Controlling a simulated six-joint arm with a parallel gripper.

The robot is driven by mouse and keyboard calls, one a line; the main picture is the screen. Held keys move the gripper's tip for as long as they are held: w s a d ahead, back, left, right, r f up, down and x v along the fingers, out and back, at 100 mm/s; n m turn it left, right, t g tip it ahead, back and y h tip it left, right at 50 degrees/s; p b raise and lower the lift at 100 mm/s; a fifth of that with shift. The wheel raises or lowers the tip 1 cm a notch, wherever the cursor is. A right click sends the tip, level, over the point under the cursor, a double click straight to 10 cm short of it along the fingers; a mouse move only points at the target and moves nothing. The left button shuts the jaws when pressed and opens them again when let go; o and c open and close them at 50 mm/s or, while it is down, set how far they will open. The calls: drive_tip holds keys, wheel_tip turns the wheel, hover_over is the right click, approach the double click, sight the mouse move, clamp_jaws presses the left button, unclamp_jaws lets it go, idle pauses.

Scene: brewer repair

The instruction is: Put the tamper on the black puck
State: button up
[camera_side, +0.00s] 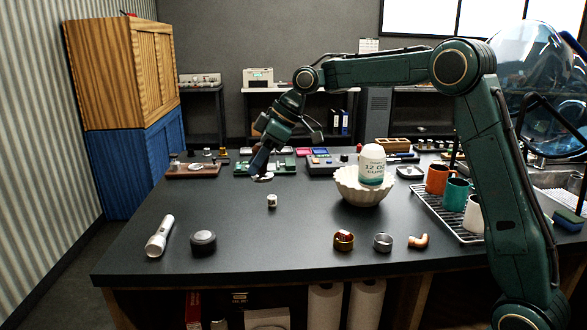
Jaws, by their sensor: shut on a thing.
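My gripper (262,162) is above the dark table, left of the middle in the side view, pointing down. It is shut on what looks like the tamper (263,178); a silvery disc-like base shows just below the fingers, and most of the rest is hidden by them. The black puck (203,242) sits flat on the table at the front left, nearer the camera and left of my gripper. Nothing is on the puck.
A small pale cylinder (271,201) stands below my gripper. A white bowl (362,187) with a cup package, a mug rack (435,212) and small metal parts (382,243) are to the right. Table between puck and parts is clear.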

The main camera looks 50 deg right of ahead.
drive_tip(key=w, duration=0.1)
wheel_tip(320, 180, up, 4)
drive_tip(key=m+t+h, duration=0.1)
drive_tip(key=m, duration=0.2)
hover_over(199, 235)
idle(0.4)
drive_tip(key=shift+f, duration=0.2)
wheel_tip(199, 235, down, 20)
drive_tip(key=shift+r, duration=0.2)
idle(1.3)
drive_tip(key=shift+f, duration=0.15)
